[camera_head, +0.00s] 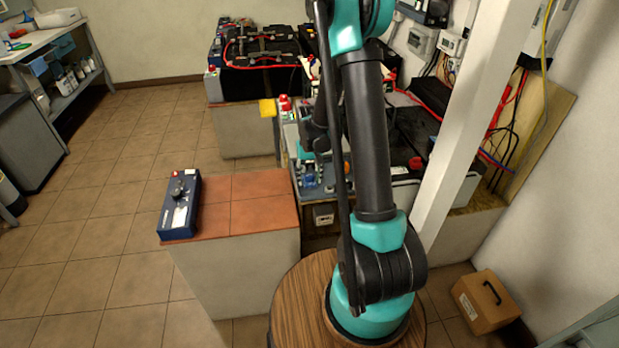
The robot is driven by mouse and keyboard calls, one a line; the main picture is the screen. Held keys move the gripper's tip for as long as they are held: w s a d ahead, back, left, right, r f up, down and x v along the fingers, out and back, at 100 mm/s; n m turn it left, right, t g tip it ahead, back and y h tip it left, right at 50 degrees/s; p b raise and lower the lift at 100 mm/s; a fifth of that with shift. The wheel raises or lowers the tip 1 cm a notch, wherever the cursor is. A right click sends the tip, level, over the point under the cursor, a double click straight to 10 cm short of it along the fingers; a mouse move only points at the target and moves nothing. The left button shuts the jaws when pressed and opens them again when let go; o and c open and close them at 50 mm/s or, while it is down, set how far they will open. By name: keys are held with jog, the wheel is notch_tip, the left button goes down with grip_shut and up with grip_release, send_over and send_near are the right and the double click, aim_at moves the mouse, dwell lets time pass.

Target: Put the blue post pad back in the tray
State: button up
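A grey-blue tray (340,187) sits on the low block just behind my arm, with several small items in it. Small blue pieces (310,180) show at its front left; I cannot tell whether one of them is the blue post pad. My gripper (314,142) is small and dark, mostly behind my arm's long link, over the left part of the tray. Its fingertips are not clear, and I cannot tell whether it holds anything.
A blue box with a knob (180,203) lies on the left end of the tiled ledge (248,200), whose right part is bare. Large black batteries (262,50) stand behind. A white post (460,110) rises close right of my arm. A brown case (485,302) stands on the floor.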

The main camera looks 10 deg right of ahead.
aim_at(310, 176)
notch_tip(310, 176, up, 12)
jog(key=s+d+t, duration=0.2)
jog(key=s, duration=0.9)
jog(key=s+d+t, duration=0.2)
jog(key=s, duration=0.9)
jog(key=shift+f, duration=0.35)
dwell(0.3)
